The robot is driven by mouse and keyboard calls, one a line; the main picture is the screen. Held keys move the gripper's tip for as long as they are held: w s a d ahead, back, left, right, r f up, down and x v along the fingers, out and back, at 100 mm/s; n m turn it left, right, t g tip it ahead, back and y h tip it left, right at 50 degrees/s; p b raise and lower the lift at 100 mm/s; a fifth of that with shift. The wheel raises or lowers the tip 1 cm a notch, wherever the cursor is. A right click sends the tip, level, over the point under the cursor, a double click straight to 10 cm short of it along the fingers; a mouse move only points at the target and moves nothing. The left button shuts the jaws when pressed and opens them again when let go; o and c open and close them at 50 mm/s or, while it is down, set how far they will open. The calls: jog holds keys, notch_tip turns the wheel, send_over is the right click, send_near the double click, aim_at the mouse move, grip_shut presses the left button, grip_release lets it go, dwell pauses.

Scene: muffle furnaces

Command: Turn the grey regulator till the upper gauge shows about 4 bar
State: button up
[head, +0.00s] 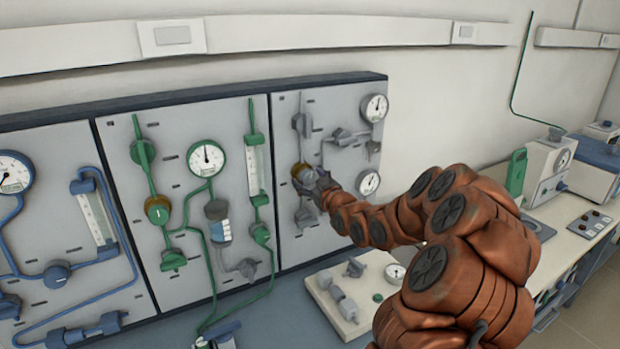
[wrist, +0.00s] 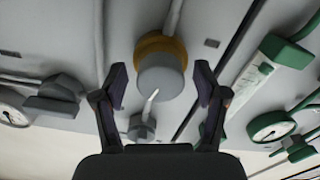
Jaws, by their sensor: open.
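The grey regulator (wrist: 160,76) shows in the wrist view as a round grey knob with a yellow-brown collar and a pale mark on its side. My gripper (wrist: 160,84) is open, one finger on each side of the knob, with gaps between. In the head view my gripper (head: 303,178) is at the right panel, covering most of the regulator; part of its yellow-brown collar (head: 298,169) shows. The upper gauge (head: 375,107) is at the panel's upper right; its reading is too small to tell. A lower gauge (head: 369,183) sits below it.
Grey valves (head: 340,137) sit close around the regulator on the right panel (head: 330,109). The middle panel carries green pipes and a gauge (head: 206,158). A pale board (head: 345,325) with fittings lies on the bench below my arm. Furnaces (head: 548,165) stand at the right.

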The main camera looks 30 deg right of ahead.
jog(key=shift+c, duration=0.4)
jog(key=c, duration=1.1)
jog(key=shift+o, duration=0.2)
jog(key=shift+f+m+b, duration=0.2)
jog(key=shift+m+b, duration=0.5)
jog(key=shift+b, duration=0.15)
jog(key=m+b, duration=0.2)
jog(key=m, duration=0.2)
jog(key=shift+a+r, duration=0.1)
jog(key=o, duration=1.1)
jog(key=shift+o, duration=0.2)
